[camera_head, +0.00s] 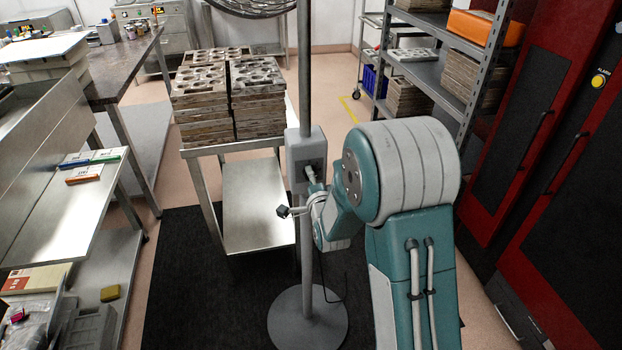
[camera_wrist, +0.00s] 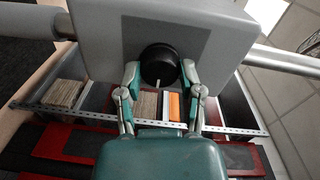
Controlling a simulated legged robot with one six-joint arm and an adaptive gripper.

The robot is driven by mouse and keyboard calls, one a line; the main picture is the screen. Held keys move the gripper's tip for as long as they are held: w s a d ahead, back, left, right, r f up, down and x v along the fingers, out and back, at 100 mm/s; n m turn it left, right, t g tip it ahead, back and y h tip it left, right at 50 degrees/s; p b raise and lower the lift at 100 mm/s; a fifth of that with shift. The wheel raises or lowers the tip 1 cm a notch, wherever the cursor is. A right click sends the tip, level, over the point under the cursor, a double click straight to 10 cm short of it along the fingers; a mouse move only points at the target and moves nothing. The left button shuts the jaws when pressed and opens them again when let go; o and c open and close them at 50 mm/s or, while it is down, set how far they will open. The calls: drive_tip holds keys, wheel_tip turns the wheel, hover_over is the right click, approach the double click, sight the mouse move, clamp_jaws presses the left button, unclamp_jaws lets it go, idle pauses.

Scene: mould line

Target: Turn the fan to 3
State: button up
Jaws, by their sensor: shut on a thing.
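The pedestal fan stands in front of the steel trolley. Its grey control box (camera_head: 296,152) is on the pole, also seen in the wrist view (camera_wrist: 215,30), with a dark face panel. The round black knob (camera_wrist: 159,64) has a white mark at its lower edge in the wrist view; I cannot read any numbers around it. My gripper (camera_wrist: 160,74) is shut on the knob, with one finger on each side. In the head view my gripper (camera_head: 311,173) meets the box, and the knob is mostly hidden.
The fan's wire cage (camera_head: 255,6) is cut off at the top; its round base (camera_head: 283,330) rests on the floor. The trolley (camera_head: 250,205) with stacked moulds (camera_head: 205,95) stands behind. A shelf rack (camera_head: 440,70) and red cabinets (camera_head: 520,130) are at right, steel benches at left.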

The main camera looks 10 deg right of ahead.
drive_tip(key=shift+d+f+m+y, duration=0.1)
drive_tip(key=shift+f+m+y, duration=0.05)
drive_tip(key=shift+m, duration=1.95)
drive_tip(key=shift+f+m+y, duration=0.1)
drive_tip(key=shift+m+y, duration=0.05)
drive_tip(key=shift+m, duration=1.95)
drive_tip(key=shift+s+f, duration=0.1)
drive_tip(key=o, duration=1)
drive_tip(key=shift+o, duration=0.7)
drive_tip(key=shift+r, duration=0.2)
drive_tip(key=s, duration=0.7)
